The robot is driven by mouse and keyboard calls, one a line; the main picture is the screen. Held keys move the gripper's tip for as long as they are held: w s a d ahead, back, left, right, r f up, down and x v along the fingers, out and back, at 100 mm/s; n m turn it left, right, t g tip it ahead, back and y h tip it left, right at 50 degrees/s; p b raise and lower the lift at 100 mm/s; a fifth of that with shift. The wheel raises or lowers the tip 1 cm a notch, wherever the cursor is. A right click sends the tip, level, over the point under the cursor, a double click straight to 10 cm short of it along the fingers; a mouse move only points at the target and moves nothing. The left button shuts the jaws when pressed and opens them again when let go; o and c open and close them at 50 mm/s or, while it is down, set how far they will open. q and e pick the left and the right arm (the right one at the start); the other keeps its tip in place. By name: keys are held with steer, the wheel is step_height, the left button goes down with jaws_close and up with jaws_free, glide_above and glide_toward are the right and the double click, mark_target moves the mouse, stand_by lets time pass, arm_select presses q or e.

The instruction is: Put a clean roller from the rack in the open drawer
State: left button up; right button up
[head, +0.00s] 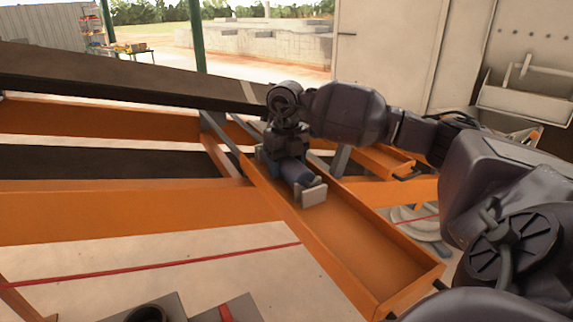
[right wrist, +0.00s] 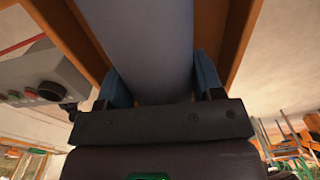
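The open drawer (head: 365,250) is a long orange tray running from the middle of the head view to the lower right. A blue-grey roller (head: 297,172) with a pale squarish end piece lies over its far half; I cannot tell whether it touches the drawer floor. My right gripper (head: 284,148) is above the roller, at its far end. In the right wrist view the roller (right wrist: 145,45) fills the gap between the two blue fingers, and its visible surface looks plain and unmarked. My left gripper is out of view. I cannot make out the rack.
Orange beams (head: 120,215) and a dark beam (head: 130,85) stand left of the drawer. A second orange tray (head: 380,158) is behind it. A box with red and green buttons (right wrist: 45,85) is beside the drawer. The near half of the drawer is empty.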

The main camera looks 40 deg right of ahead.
steer(key=o, duration=0.5)
steer(key=shift+c, duration=0.2)
steer(key=shift+r, duration=0.15)
steer(key=shift+r+p, duration=0.55)
steer(key=shift+p, duration=0.15)
step_height(320, 180, up, 12)
steer(key=b, duration=0.2)
steer(key=shift+f, duration=0.15)
